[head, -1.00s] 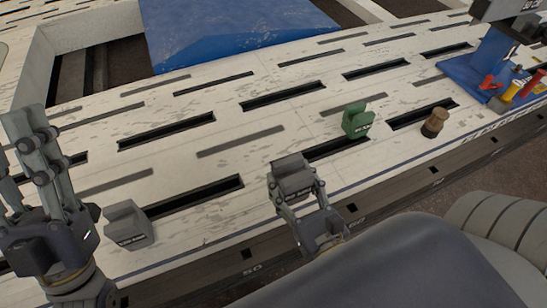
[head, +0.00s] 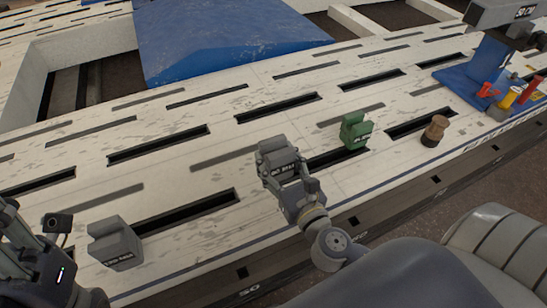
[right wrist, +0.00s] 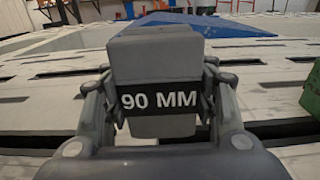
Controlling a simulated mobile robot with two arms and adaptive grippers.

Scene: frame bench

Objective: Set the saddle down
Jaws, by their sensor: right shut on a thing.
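A dark grey saddle (head: 277,153) marked 90 MM is in my right gripper (head: 284,170), over the front part of the slotted bench (head: 235,175). The right wrist view shows the saddle (right wrist: 155,55) upright between the two fingers, its label facing me. I cannot tell whether its underside touches the bench. A second grey saddle (head: 115,243) stands on the bench to the left, and a green one (head: 355,130) to the right. My left gripper (head: 30,262) is partly cut off at the lower left corner; its fingertips do not show clearly.
A brown knob-shaped piece (head: 434,130) stands right of the green saddle. A blue stand (head: 460,80) with red and yellow tools is at the far right. A blue block (head: 220,40) lies at the back. Bare slotted surface lies between the saddles.

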